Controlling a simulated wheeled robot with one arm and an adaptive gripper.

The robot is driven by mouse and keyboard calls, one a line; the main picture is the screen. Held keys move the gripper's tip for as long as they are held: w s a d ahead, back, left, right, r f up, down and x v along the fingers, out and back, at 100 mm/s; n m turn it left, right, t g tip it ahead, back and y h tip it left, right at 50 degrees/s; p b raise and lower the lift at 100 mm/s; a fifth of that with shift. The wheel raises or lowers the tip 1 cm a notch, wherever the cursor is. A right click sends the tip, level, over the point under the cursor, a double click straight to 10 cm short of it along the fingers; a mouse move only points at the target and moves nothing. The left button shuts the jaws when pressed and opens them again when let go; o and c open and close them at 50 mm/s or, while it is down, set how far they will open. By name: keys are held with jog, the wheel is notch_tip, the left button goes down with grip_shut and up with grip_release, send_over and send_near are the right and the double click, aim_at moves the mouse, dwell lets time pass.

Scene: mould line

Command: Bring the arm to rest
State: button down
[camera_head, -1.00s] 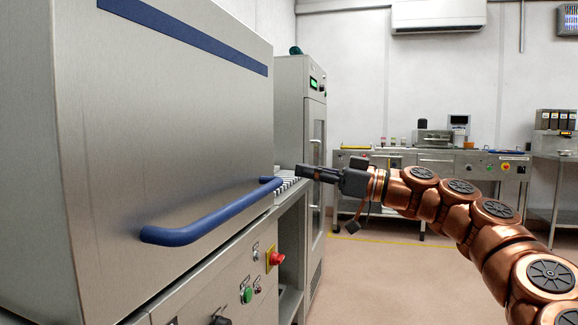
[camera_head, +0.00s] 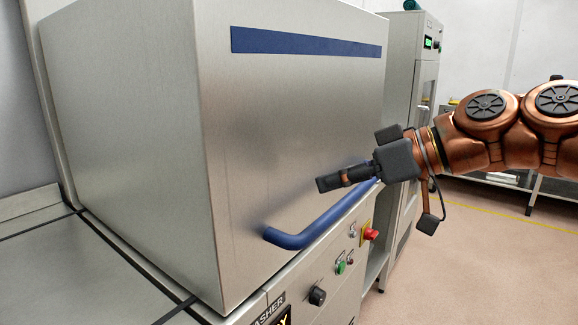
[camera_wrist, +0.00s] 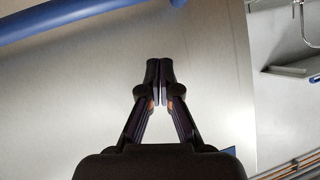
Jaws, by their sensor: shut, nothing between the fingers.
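My gripper (camera_head: 328,183) is at the end of my copper-coloured arm, which reaches in from the right in the head view. Its dark fingers are shut and empty, and the closed tips also show in the wrist view (camera_wrist: 160,70). In the head view the gripper is in front of the steel washer hood (camera_head: 290,130), overlapping the upper end of its blue bar handle (camera_head: 310,232). I cannot tell whether it touches the handle. In the wrist view the blue handle (camera_wrist: 70,25) crosses the top left, apart from the fingertips.
Below the hood, the washer front carries a black knob (camera_head: 317,296), a green button (camera_head: 340,267) and a red stop button (camera_head: 371,234). A steel cabinet (camera_head: 404,60) stands behind. A steel worktop (camera_head: 70,275) lies at lower left. Open floor (camera_head: 480,265) is at lower right.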

jog(key=s+f+m+g+h+p, duration=0.35)
jog(key=s+f+h+p, duration=0.3)
jog(key=s+p, duration=0.5)
jog(key=s+d+f+m+g+h+p, duration=0.3)
jog(key=s+d+m+h+p, duration=0.2)
jog(key=s+d+m+p, duration=0.2)
jog(key=s+d+p, duration=0.2)
jog(key=s+d, duration=0.2)
jog(key=s, duration=0.1)
jog(key=shift+s+d+f+p, duration=0.15)
jog(key=shift+s+d+p, duration=0.15)
jog(key=shift+p, duration=0.1)
